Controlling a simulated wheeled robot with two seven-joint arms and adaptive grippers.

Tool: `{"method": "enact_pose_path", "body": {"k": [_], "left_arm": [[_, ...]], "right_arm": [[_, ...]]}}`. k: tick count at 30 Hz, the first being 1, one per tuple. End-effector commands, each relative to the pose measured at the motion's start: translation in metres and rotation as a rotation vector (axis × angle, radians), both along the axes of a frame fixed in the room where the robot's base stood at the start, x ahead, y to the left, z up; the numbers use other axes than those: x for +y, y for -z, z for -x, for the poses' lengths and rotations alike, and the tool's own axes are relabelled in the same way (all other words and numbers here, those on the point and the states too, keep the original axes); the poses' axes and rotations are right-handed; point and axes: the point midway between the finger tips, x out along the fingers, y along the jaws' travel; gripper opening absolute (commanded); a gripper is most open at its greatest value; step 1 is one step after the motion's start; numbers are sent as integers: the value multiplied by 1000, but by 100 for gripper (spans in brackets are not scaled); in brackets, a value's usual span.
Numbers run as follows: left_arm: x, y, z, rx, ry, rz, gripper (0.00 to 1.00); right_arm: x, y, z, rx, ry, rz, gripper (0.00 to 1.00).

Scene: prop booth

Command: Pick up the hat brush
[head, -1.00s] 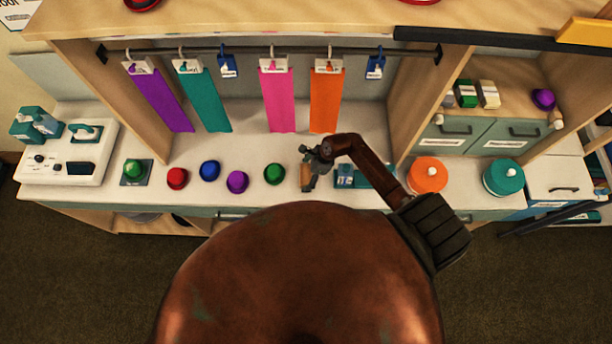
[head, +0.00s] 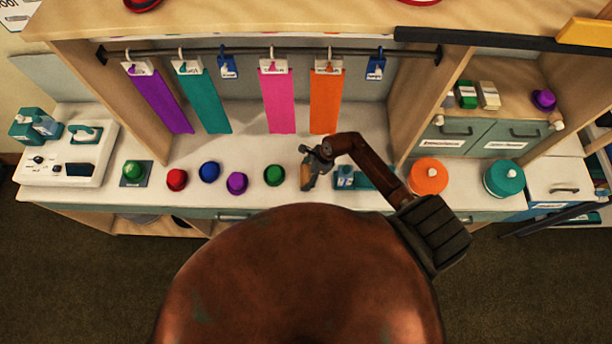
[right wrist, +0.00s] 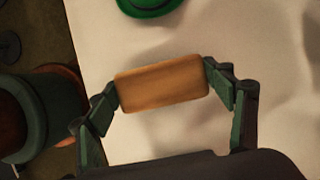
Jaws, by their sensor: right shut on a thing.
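The hat brush shows as a wooden, tan block (right wrist: 162,85) in the right wrist view, held across between the two fingertips of my right gripper (right wrist: 163,83). In the head view, the brush (head: 307,184) is small and partly hidden under my right gripper (head: 311,172), over the white counter right of the green hat. The fingers press on its two ends. Any bristles are hidden. I cannot tell how far it is above the counter. My left gripper is not in view.
Small red (head: 177,179), blue (head: 209,171), purple (head: 237,182) and green (head: 274,175) hats stand left of my right gripper. A teal holder (head: 345,179) lies close on its right, then an orange round box (head: 428,175) and a teal one (head: 503,178). Coloured cloths hang behind.

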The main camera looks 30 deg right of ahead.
Motion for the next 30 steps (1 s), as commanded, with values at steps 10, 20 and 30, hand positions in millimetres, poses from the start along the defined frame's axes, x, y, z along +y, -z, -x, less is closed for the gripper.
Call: {"method": "enact_pose_path", "body": {"k": [10,20,30], "left_arm": [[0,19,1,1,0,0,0],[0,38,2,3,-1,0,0],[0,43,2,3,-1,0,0]], "right_arm": [[-11,-65,39,-2,-8,9,49],[-27,-105,110,2,-3,5,49],[-32,-120,136,0,-2,1,49]]}}
